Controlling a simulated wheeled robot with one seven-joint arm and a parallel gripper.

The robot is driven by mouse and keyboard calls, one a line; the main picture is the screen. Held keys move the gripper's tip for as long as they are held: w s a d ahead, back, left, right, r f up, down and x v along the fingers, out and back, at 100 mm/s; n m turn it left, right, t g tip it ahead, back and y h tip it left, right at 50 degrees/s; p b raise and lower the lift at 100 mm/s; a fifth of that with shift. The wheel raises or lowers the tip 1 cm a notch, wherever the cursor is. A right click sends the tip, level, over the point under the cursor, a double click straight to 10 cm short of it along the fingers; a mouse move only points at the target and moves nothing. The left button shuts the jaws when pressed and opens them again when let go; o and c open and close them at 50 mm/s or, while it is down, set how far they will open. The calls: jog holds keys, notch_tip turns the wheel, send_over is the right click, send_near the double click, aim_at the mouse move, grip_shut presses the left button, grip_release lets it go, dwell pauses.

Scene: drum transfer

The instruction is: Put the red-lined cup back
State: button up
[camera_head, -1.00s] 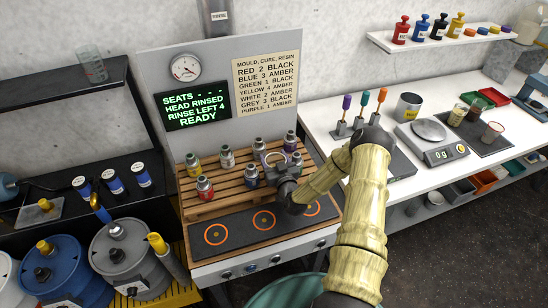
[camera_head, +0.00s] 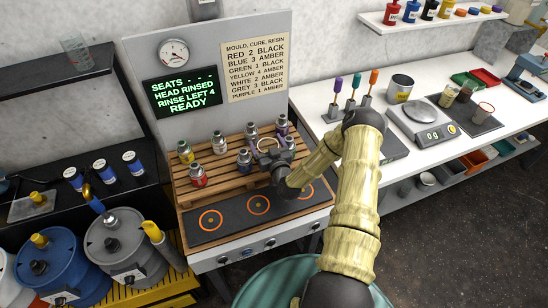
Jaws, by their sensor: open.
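A small clear cup with a reddish tint (camera_head: 483,113) stands upright on a dark mat (camera_head: 490,127) at the right of the white bench; it looks like the red-lined cup. Two other small cups, one greenish (camera_head: 447,97) and one dark amber (camera_head: 465,91), stand beside it. My gripper (camera_head: 268,149) is open over the wooden slatted rack, far to the left of the cups. It is among the small bottles there and partly covers some of them. I cannot tell whether it touches one.
The rack holds several bottles, including red (camera_head: 198,175) and blue (camera_head: 244,159). Orange-ringed seats (camera_head: 210,220) in front are empty. A scale (camera_head: 420,122), a labelled tin (camera_head: 400,88) and upright coloured-handled tools (camera_head: 353,88) stand between rack and cups. Drums (camera_head: 115,235) stand at left.

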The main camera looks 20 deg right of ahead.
jog(key=s+b, duration=0.4)
jog(key=s, duration=0.7)
jog(key=shift+s, duration=0.3)
jog(key=w+a+n+g+y, duration=0.1)
jog(key=a+n+g+y, duration=0.2)
jog(key=a+n+g, duration=0.1)
jog(key=s+a+r+m+g+h, duration=0.1)
jog(key=s+a+r+m+g, duration=0.1)
jog(key=s+r+g, duration=0.3)
jog(key=s+a+r+m+g+h, duration=0.2)
jog(key=s+r+g, duration=0.4)
jog(key=s, duration=0.7)
notch_tip(320, 180, up, 3)
jog(key=shift+s+a+f, duration=0.2)
jog(key=shift+s+a, duration=0.15)
jog(key=shift+a, duration=0.15)
jog(key=shift+c, duration=0.5)
